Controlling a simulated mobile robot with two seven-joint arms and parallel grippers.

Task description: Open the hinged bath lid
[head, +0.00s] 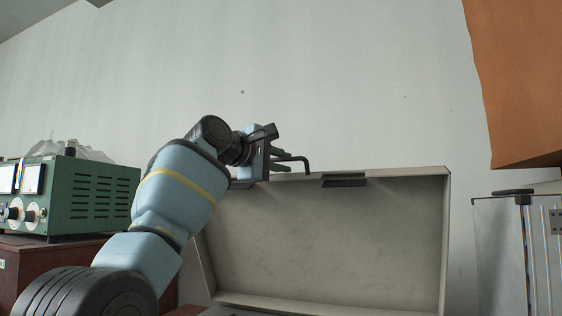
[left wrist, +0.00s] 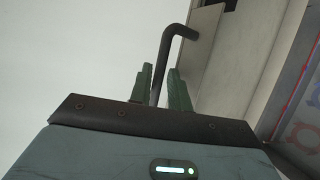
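The bath lid (head: 330,245) is a beige, shallow lid that stands raised and tilted back, its hollow inner side facing me in the head view. A dark bent handle (head: 303,160) sticks out at its top edge, and it also shows in the left wrist view (left wrist: 177,35). My left gripper (head: 283,160) is at the lid's top left edge. The bath below the lid is mostly hidden. My right gripper is not in view.
A green instrument box (head: 90,195) with dials stands at the left on a brown cabinet. A clear-walled apparatus with metal rods (head: 535,250) is right of the lid. An orange-brown panel (head: 520,80) hangs at upper right. The pale wall behind is bare.

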